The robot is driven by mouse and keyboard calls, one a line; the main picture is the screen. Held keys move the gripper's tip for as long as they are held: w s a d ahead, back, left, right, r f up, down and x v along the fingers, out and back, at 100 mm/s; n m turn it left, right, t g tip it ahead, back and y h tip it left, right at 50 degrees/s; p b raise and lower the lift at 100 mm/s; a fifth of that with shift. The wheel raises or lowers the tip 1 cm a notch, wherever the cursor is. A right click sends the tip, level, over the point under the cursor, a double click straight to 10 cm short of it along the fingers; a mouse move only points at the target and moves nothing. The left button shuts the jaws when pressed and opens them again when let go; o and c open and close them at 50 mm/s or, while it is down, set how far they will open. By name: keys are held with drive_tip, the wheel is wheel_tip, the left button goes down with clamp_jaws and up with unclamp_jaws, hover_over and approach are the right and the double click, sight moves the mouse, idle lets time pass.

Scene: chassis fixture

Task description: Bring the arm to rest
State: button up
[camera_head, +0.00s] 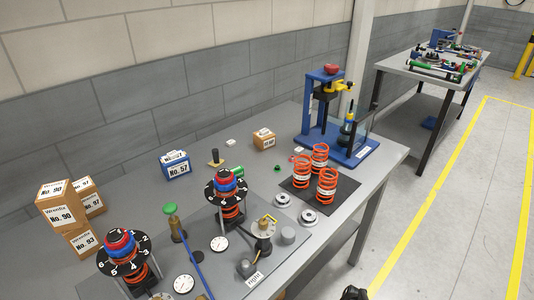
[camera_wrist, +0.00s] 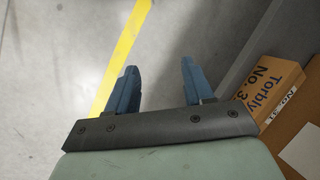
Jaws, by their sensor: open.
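In the wrist view, my gripper (camera_wrist: 162,90) is open, with its two blue fingers spread and nothing between them. It hangs over the grey floor, with a yellow floor line behind the left finger. In the head view, only a dark part of my arm (camera_head: 354,293) shows at the bottom edge, in front of the workbench. The fingers are out of sight there.
The grey workbench (camera_head: 378,178) carries a blue press (camera_head: 322,75), orange springs (camera_head: 326,185), dial fixtures (camera_head: 122,245) and boxes (camera_head: 62,200). A cardboard box (camera_wrist: 268,88) stands close right of my gripper. Clear floor (camera_head: 430,215) lies right of the bench.

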drive_tip(key=s+a+g+h, duration=0.1)
drive_tip(key=s+a+g, duration=0.1)
drive_tip(key=s, duration=0.6)
drive_tip(key=s+a+g+h, duration=0.2)
drive_tip(key=s+a, duration=0.2)
drive_tip(key=s, duration=0.4)
drive_tip(key=shift+r+n+g, duration=0.25)
drive_tip(key=shift+n+g, duration=0.05)
